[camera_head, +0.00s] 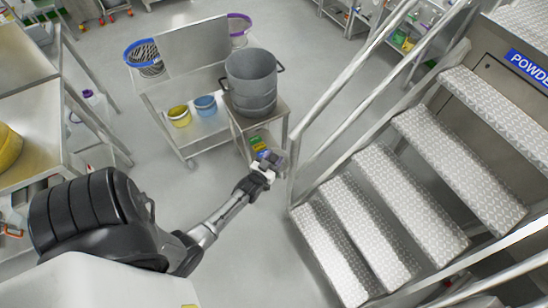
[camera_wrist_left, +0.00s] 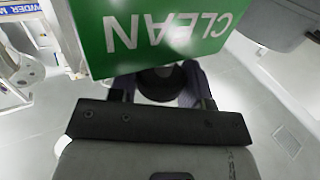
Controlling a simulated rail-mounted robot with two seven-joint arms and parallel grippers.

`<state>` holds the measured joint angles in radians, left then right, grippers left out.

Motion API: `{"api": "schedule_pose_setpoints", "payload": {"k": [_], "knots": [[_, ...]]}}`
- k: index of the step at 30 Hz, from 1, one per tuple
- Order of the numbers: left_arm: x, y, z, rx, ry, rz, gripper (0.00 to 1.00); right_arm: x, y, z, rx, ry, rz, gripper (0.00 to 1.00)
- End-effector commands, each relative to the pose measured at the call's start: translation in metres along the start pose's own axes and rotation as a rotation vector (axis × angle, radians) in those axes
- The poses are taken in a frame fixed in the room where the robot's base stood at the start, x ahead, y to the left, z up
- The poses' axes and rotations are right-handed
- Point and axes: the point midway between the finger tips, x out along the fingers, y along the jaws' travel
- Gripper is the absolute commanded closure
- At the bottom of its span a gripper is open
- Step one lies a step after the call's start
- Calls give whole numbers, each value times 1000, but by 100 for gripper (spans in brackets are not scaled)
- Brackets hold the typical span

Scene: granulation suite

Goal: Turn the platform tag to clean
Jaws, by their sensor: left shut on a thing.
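The platform tag (camera_wrist_left: 160,62) shows in the left wrist view as a green panel with white letters reading CLEAN, upside down in that picture. Its upper part is cut off by the frame. My left gripper (camera_head: 268,163) is beside the lower end of the stair railing in the head view. In the left wrist view its fingers (camera_wrist_left: 160,97) are at the panel's lower edge, and the gripper is shut on the tag. The exact contact is hidden. In the head view the tag's face cannot be made out. My right gripper is in neither view.
Metal stairs (camera_head: 400,215) with a railing (camera_head: 330,100) rise just right of the gripper. A grey bucket (camera_head: 251,82) stands on a small stand behind it. A cart (camera_head: 190,60) holds yellow and blue bowls. A bench (camera_head: 35,125) is at left. Open floor lies below the gripper.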

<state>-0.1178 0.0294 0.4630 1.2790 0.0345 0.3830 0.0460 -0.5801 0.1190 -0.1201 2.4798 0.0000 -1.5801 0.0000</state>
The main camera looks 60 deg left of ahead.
Motion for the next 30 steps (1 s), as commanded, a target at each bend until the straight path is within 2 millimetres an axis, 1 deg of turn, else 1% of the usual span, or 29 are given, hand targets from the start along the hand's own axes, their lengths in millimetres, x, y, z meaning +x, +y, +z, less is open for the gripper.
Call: {"api": "schedule_pose_setpoints", "payload": {"k": [8, 9, 16, 23, 25, 29, 30], "knots": [[1, 0, -2, -2, 4, 0, 80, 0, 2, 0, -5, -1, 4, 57], [1, 0, -2, -1, 4, 0, 52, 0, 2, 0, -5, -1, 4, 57], [0, 0, -1, -1, 2, 0, 30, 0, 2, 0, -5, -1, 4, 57], [0, 0, 0, -1, 1, 1, 30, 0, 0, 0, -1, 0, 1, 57], [-3, 0, 0, -1, 0, 1, 30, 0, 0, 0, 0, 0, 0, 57], [-17, 0, 0, -1, -1, 1, 30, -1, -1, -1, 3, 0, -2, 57], [-24, 0, 0, -1, -2, 1, 30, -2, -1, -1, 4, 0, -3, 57]]}}
